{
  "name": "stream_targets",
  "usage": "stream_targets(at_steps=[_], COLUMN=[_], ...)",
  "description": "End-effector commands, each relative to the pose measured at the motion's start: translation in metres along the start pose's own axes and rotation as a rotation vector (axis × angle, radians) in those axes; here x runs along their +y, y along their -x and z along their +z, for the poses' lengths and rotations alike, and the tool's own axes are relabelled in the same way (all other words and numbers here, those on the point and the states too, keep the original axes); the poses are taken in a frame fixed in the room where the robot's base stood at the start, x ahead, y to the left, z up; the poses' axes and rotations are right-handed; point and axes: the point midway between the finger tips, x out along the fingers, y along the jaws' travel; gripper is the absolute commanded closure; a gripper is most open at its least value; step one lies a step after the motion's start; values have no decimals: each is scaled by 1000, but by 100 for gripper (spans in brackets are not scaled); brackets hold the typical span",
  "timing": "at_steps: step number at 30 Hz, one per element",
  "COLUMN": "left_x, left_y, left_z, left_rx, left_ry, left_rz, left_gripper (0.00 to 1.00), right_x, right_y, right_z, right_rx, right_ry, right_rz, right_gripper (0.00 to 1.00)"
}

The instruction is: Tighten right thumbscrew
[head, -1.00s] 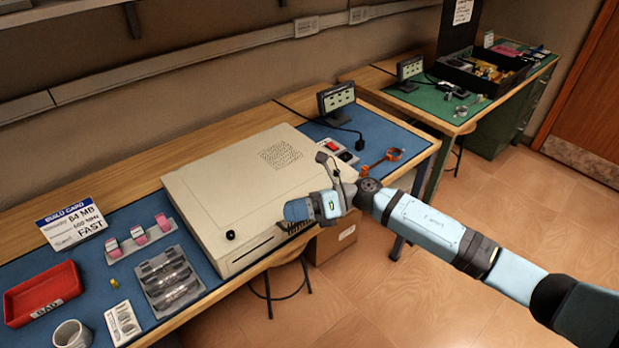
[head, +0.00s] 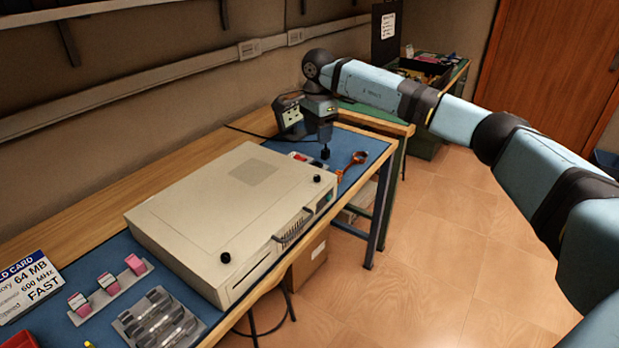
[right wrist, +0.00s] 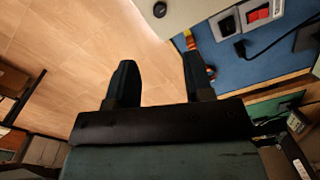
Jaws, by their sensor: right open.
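The beige computer case (head: 205,210) lies flat on the bench. The right thumbscrew (head: 317,178), a black knob, is on its top near the right front corner; a black knob also shows at the case edge in the right wrist view (right wrist: 160,9). The left thumbscrew (head: 225,257) is near the left front corner. My right gripper (head: 325,153) points down beyond the right end of the case, apart from the right thumbscrew. In the right wrist view its two fingers (right wrist: 160,75) are spread with nothing between them. My left gripper is not in view.
A small display (head: 288,112) stands behind. Pink-topped cards (head: 107,283) are at the left. Open floor lies in front of the bench.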

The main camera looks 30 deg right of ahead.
Motion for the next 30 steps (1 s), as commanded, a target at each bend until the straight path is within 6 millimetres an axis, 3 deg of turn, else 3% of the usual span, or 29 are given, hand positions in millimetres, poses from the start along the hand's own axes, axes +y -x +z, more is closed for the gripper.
stream_targets(at_steps=[16, 22, 30], left_x=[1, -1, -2], left_y=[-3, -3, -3], left_z=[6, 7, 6], left_rx=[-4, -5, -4], left_ry=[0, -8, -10], left_rz=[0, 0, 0], left_gripper=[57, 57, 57], right_x=[1, 0, 0], right_y=[-108, -127, -130], right_z=[3, 2, 3], right_rx=[-5, -6, -6], right_ry=[2, 1, 1], right_rz=[3, 1, 0], right_gripper=[53, 53, 53])
